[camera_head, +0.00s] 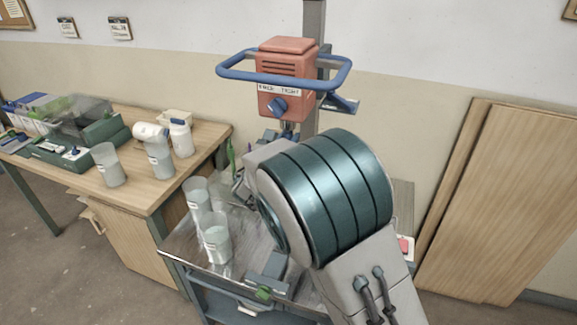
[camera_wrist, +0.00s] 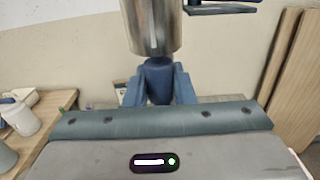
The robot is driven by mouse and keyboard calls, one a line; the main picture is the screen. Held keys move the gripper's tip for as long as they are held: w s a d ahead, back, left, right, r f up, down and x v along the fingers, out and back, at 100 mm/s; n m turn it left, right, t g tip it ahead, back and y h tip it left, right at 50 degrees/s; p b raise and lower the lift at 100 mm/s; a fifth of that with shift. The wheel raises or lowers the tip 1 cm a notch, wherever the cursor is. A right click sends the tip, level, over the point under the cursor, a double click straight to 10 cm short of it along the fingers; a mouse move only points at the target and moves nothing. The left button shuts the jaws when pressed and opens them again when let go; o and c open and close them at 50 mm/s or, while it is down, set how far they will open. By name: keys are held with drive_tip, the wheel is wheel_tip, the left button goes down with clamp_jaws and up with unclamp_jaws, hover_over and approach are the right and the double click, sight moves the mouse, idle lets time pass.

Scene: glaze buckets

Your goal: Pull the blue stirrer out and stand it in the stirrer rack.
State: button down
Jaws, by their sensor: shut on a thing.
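In the wrist view, my gripper (camera_wrist: 159,92) has its two blue fingers closed on a dark blue narrow piece (camera_wrist: 158,72), which I take for part of the blue stirrer. A shiny metal cylinder (camera_wrist: 152,28) stands directly above that piece; I cannot tell whether the two are joined. In the head view my arm hides my gripper and most of what it holds. Thin green (camera_head: 231,155) and purple upright shapes show behind my wrist; I cannot tell whether they belong to the stirrer rack. No rack shows clearly.
A red mixer head (camera_head: 287,75) with a blue ring handle hangs on a column above the metal cart (camera_head: 183,245). Two translucent buckets (camera_head: 216,247) stand on the cart's left. A wooden table (camera_head: 135,190) holds more containers. Boards (camera_head: 510,200) lean at right.

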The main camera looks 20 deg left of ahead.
drive_tip(key=shift+f, duration=0.25)
drive_tip(key=shift+f+b, duration=1.5)
drive_tip(key=shift+b, duration=0.15)
drive_tip(key=s, duration=1.1)
drive_tip(key=shift+a+b, duration=0.45)
idle(0.4)
